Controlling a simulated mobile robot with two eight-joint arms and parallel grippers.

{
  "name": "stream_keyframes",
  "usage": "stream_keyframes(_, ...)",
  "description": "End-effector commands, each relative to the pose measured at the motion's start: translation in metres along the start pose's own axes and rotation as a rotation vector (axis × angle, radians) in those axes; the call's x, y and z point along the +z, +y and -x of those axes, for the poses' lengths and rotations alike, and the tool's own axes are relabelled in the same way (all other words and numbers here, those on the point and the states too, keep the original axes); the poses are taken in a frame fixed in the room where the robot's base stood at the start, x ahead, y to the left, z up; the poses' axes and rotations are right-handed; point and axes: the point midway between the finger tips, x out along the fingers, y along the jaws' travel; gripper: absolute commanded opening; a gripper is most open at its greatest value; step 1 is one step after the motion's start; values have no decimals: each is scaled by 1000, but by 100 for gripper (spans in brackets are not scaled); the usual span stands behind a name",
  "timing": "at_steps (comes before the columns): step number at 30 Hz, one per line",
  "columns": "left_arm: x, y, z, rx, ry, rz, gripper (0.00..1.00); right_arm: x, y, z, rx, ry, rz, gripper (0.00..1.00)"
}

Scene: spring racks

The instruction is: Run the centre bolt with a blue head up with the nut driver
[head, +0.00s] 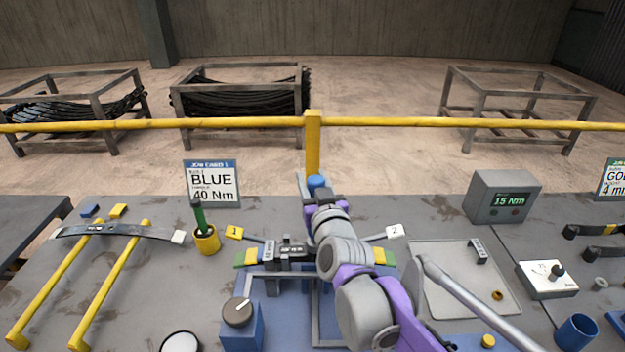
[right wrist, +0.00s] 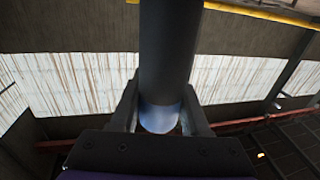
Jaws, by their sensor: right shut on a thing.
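My right gripper (head: 318,198) stands over the middle of the bench, behind the blue fixture (head: 265,300). A blue tip shows at the gripper. In the right wrist view, the right gripper (right wrist: 160,118) is shut on a dark upright cylinder with a blue end, which I take to be the nut driver (right wrist: 166,55). A dark clamped spring stack (head: 290,252) sits on the fixture, with yellow and green blocks at its ends. My right arm covers its middle and right part. I cannot make out the centre bolt with a blue head. My left gripper is not in view.
A job card (head: 212,184) reads BLUE, 40 Nm. A grey display box (head: 502,197) reads 15 Nm. A yellow cup (head: 206,241) and a curved leaf on yellow rails (head: 120,233) stand left. A grey tray (head: 455,308) lies right. A yellow rail (head: 400,122) runs behind the bench.

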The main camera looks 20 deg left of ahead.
Motion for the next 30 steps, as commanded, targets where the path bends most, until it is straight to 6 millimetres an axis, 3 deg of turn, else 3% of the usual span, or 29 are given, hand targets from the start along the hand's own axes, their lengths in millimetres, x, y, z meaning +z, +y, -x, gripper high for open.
stream_keyframes(17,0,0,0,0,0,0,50,2,-1,0,-3,-6,-1,0)
stream_keyframes(30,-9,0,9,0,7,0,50,-27,0,0,-1,-2,-1,0)
